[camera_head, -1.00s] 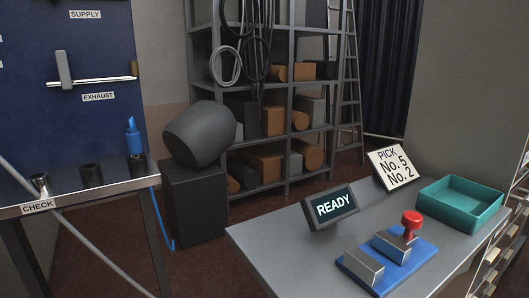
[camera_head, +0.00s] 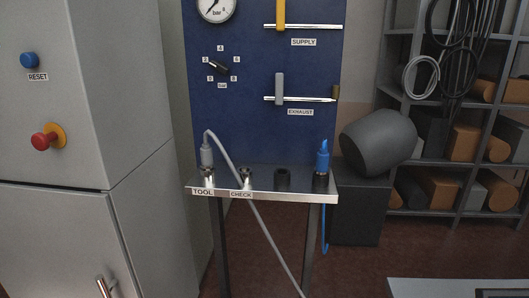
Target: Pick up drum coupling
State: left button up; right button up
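A blue coupling (camera_head: 322,157) stands upright on the right end socket of the metal shelf (camera_head: 260,184), with a blue hose (camera_head: 325,228) hanging below. A grey coupling (camera_head: 207,153) stands at the left end above the TOOL label (camera_head: 203,192); its grey hose (camera_head: 248,188) runs down to the right. No label marks either as the drum coupling. A metal socket (camera_head: 246,175) stands by the CHECK label (camera_head: 241,195), and a dark socket (camera_head: 283,179) has no coupling on it. A dark grey drum (camera_head: 377,139) lies tilted on a dark box. Neither gripper is in view.
A blue panel (camera_head: 255,120) with a gauge (camera_head: 214,7), dial and two levers rises behind the shelf. A grey cabinet (camera_head: 80,130) with a red knob (camera_head: 48,137) stands left. A storage rack (camera_head: 455,110) is right, and a grey table edge (camera_head: 445,287) shows lower right.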

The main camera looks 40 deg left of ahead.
aim_at(206, 151)
jog(key=u, duration=1.6)
